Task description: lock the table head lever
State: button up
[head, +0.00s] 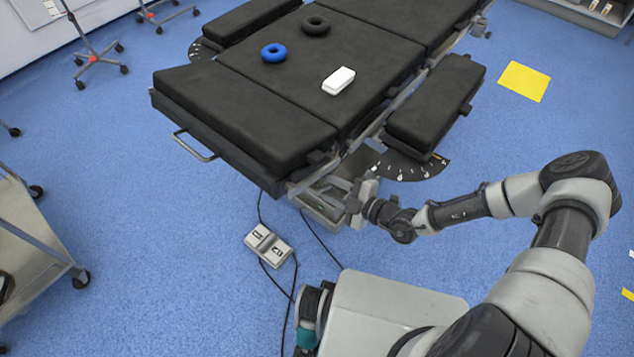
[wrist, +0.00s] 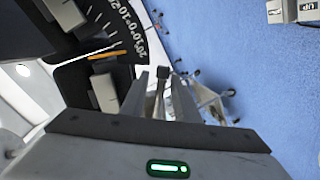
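The operating table (head: 290,50) has a black padded head section (head: 240,115) at its near left end, lying about flat. My gripper (head: 352,198) is beside the table's near corner, below the pad level. In the wrist view my gripper (wrist: 162,98) is open, its two pale fingers apart. A thin grey lever with a dark square tip (wrist: 162,74) shows between them, with gaps on both sides; it looks like the table head lever. Whether the fingers touch it cannot be told. In the head view the lever cannot be made out behind my gripper.
A dark angle dial (wrist: 122,28) with white numbers and an orange mark (wrist: 108,52) is close to the fingers. A side pad (head: 437,100) is right of the table. A foot pedal (head: 268,245) and cables lie on the floor. A blue ring (head: 274,53) and white box (head: 338,81) rest on the table.

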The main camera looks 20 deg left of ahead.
jog(key=shift+x, duration=1.4)
grip_shut()
jog(key=n+p, duration=0.1)
jog(key=p, duration=0.1)
jog(key=shift+w+d+r+n+t+p, duration=0.2)
jog(key=shift+w+r+n+t+p, duration=0.2)
grip_release()
